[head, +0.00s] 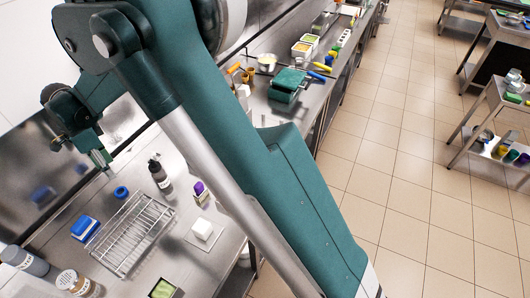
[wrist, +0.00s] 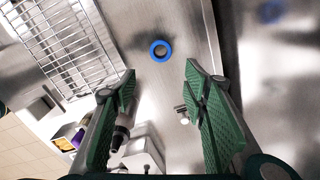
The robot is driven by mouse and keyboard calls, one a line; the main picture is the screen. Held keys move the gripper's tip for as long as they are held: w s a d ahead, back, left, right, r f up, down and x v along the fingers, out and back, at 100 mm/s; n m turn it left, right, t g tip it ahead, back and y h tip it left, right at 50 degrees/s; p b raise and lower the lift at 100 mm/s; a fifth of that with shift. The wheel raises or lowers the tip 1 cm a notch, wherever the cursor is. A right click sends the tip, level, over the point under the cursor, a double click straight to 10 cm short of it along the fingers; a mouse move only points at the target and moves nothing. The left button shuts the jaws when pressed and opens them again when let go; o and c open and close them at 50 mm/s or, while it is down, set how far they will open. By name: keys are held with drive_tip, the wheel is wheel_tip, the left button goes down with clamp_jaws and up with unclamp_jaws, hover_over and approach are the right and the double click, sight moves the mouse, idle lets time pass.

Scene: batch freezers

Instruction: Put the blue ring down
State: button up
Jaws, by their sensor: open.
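The blue ring (head: 121,192) lies flat on the steel counter (head: 185,262), between the wire rack and the wall. It also shows in the wrist view (wrist: 160,50), lying on bare metal beyond my fingertips and roughly centred between them. My gripper (head: 103,159) is above the counter near the wall, up and to the left of the ring in the head view. In the wrist view its two green-padded fingers (wrist: 160,78) are spread wide with nothing between the pads. The ring is apart from both fingers.
A wire rack (head: 130,235) stands close to the ring. A blue box (head: 84,228) is to its left. A dark bottle (head: 160,176), a purple-capped bottle (head: 200,191) and a white block (head: 203,229) are to the right. Bare steel surrounds the ring.

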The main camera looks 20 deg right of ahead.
drive_tip(key=s+d+r+n+t, duration=0.1)
drive_tip(key=s+d+r+n, duration=0.1)
drive_tip(key=d+r, duration=0.65)
drive_tip(key=s+d+r+n+t+y, duration=0.15)
drive_tip(key=d+r, duration=0.25)
drive_tip(key=d, duration=0.9)
drive_tip(key=s+d+r+n+t+h, duration=0.1)
drive_tip(key=s+d+r+n, duration=0.2)
drive_tip(key=d+r, duration=0.55)
drive_tip(key=s+d+f+n+t, duration=0.1)
drive_tip(key=s+d+f+n, duration=0.1)
drive_tip(key=s+d, duration=0.9)
drive_tip(key=s+d+f+n+t, duration=0.2)
drive_tip(key=s+d+n, duration=0.2)
drive_tip(key=s+d, duration=0.6)
drive_tip(key=d, duration=0.5)
drive_tip(key=shift+s+d+f+n, duration=0.2)
drive_tip(key=shift+s+f+n, duration=0.1)
drive_tip(key=shift+s+n, duration=0.05)
drive_tip(key=shift+t, duration=0.25)
drive_tip(key=shift+o, duration=1.2)
